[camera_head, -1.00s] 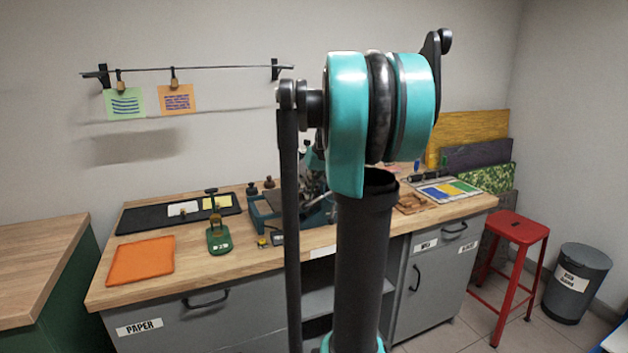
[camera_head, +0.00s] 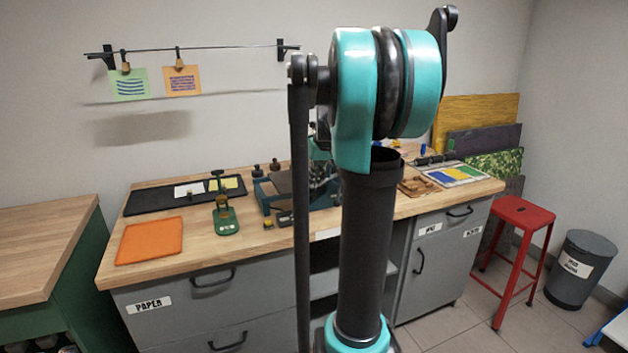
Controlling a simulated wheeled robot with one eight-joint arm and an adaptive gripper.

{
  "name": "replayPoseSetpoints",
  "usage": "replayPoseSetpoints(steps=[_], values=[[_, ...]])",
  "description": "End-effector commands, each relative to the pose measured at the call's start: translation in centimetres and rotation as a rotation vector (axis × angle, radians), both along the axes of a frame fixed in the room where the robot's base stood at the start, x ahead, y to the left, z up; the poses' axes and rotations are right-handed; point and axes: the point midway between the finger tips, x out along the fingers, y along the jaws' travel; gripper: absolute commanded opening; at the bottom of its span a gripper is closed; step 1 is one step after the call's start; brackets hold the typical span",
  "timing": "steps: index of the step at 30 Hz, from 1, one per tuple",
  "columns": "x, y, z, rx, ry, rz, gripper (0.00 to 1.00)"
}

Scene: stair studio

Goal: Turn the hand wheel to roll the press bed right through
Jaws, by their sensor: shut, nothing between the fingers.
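The teal press (camera_head: 264,196) stands on the wooden workbench, with a dark flat bed (camera_head: 280,183). Its right part is hidden behind my arm, and I cannot make out the hand wheel. My gripper (camera_head: 322,180) shows only in part, as dark linkage between my arm links, in front of or beside the press. It is shut with nothing visible in it. Whether it touches the press or the wheel is hidden.
A red stool (camera_head: 524,215) and grey bin (camera_head: 580,268) stand right. A second bench (camera_head: 45,235) is left.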

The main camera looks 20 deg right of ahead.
Motion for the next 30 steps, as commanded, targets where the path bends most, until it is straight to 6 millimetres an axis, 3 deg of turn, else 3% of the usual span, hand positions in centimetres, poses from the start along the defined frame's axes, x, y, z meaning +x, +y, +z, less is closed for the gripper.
replayPoseSetpoints(steps=[15,26,30], values=[[0.0,-0.2,-2.2,-0.195,-0.007,0.004,0.00],[0.1,-1.3,-4.7,-0.441,-0.015,0.002,0.00],[0.1,-1.8,-5.3,-0.439,-0.015,-0.001,0.00]])
